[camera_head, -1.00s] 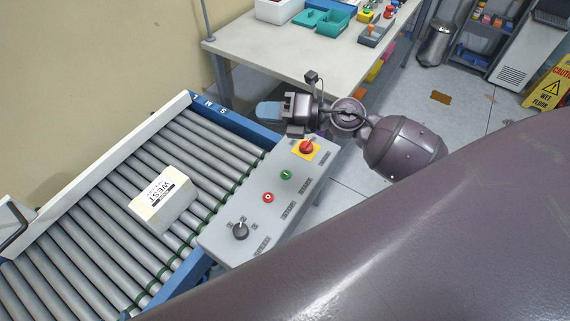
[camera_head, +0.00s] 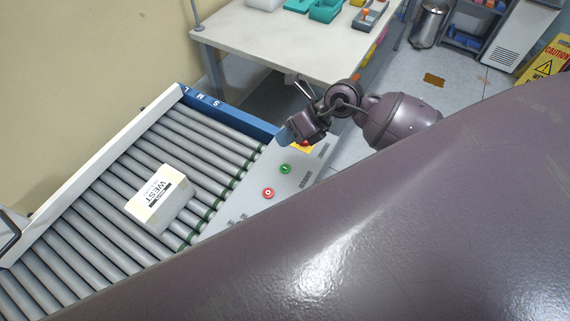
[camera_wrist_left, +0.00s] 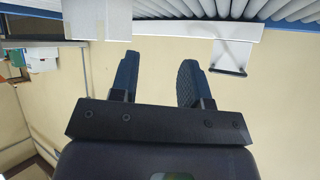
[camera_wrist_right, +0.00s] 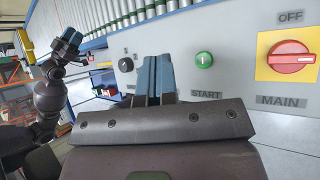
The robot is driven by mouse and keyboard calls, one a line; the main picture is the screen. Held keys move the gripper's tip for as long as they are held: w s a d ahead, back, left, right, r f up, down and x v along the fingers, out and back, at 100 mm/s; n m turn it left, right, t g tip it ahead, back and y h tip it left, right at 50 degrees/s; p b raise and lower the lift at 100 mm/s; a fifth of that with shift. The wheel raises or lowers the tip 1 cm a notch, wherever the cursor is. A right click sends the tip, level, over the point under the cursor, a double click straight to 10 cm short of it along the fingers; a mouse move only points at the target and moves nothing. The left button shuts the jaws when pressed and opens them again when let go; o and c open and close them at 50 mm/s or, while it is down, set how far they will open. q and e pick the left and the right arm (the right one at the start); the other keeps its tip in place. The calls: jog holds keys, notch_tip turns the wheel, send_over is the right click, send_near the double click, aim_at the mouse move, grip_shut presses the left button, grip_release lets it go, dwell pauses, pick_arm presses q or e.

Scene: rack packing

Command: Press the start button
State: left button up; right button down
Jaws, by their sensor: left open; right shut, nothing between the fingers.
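The green start button (camera_head: 285,169) sits on the grey control panel (camera_head: 260,172) beside the conveyor. It also shows in the right wrist view (camera_wrist_right: 204,60), labelled START. My right gripper (camera_head: 284,135) is shut and empty. In the head view it is over the far end of the panel, partly covering the red main switch. In the right wrist view its fingertips (camera_wrist_right: 154,70) are left of the green button and appear apart from it. My left gripper (camera_wrist_left: 158,68) is open and empty; in the right wrist view it shows at the far left (camera_wrist_right: 68,45).
A red stop button (camera_head: 268,193) sits close to the green one. The red main switch (camera_wrist_right: 291,57) has a yellow plate. A dark knob (camera_wrist_right: 125,64) is on the panel. A white box labelled WEST (camera_head: 160,200) lies on the rollers. A table (camera_head: 290,42) stands behind.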

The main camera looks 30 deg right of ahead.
pick_arm(q)
jog(key=shift+f, duration=0.1)
pick_arm(e)
jog(key=shift+f, duration=0.1)
jog(key=b, duration=0.6)
send_over(286, 166)
notch_tip(286, 166, down, 8)
jog(key=shift+r, duration=0.25)
pick_arm(q)
jog(key=shift+t, duration=0.3)
jog(key=f, duration=0.1)
jog(key=w+f, duration=0.1)
jog(key=f, duration=0.2)
jog(key=shift+w+d+f+b, duration=0.15)
jog(key=shift+w+b, duration=0.15)
jog(key=shift+w, duration=0.05)
pick_arm(e)
jog(key=shift+f, duration=0.55)
pick_arm(q)
jog(key=shift+s+f, duration=0.15)
jog(key=shift+s, duration=0.15)
jog(key=shift+w, duration=0.3)
jog(key=shift+s, duration=0.1)
pick_arm(e)
jog(key=shift+f, duration=0.15)
pick_arm(q)
jog(key=shift+s+f, duration=0.15)
jog(key=shift+s, duration=0.05)
pick_arm(e)
jog(key=shift+f, duration=0.25)
